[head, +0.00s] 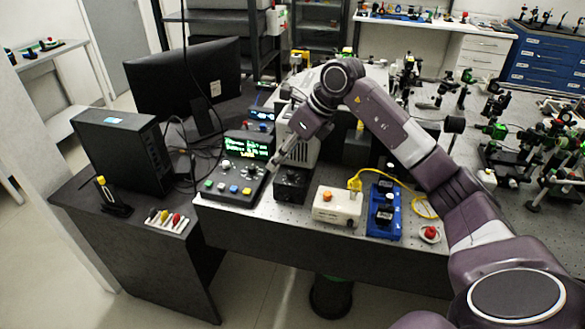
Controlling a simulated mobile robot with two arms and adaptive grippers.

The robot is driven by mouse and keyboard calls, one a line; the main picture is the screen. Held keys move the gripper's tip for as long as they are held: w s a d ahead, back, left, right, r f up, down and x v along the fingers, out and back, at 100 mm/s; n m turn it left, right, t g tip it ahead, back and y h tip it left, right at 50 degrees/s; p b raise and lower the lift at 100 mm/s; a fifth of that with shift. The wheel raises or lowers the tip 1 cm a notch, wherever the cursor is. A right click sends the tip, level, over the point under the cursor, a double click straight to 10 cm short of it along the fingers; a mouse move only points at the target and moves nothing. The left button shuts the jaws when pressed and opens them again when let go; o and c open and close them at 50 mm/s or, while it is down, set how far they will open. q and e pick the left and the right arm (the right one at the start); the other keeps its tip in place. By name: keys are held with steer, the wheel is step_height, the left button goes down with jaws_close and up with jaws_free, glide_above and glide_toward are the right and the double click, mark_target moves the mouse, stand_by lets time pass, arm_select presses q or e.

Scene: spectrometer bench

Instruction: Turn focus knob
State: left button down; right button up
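A dark control box (236,183) with a green-lit display (241,150), small knobs and coloured buttons stands at the left end of the optical bench. Which of its knobs is the focus knob is too small to tell. A small black box (291,186) stands just right of it and also has a knob on its front. My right arm reaches in from the right, and its gripper (273,168) points down and left at the right side of the control box. Whether its fingertips touch anything, and whether they are open, cannot be told. My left gripper is out of view.
A monitor (188,78) and a computer tower (118,150) stand on the left. Optics crowd the right.

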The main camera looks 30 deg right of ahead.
mark_target(291, 172)
steer(key=s+d+h, duration=0.2)
steer(key=d, duration=0.4)
steer(key=shift+g, duration=0.4)
steer(key=x, duration=0.2)
steer(key=p+x, duration=0.1)
steer(key=x, duration=0.2)
steer(key=p+x, duration=0.1)
steer(key=x, duration=0.1)
steer(key=shift+w+a, duration=0.35)
steer(key=shift+a, duration=0.05)
steer(key=shift+m, duration=0.3)
jaws_close()
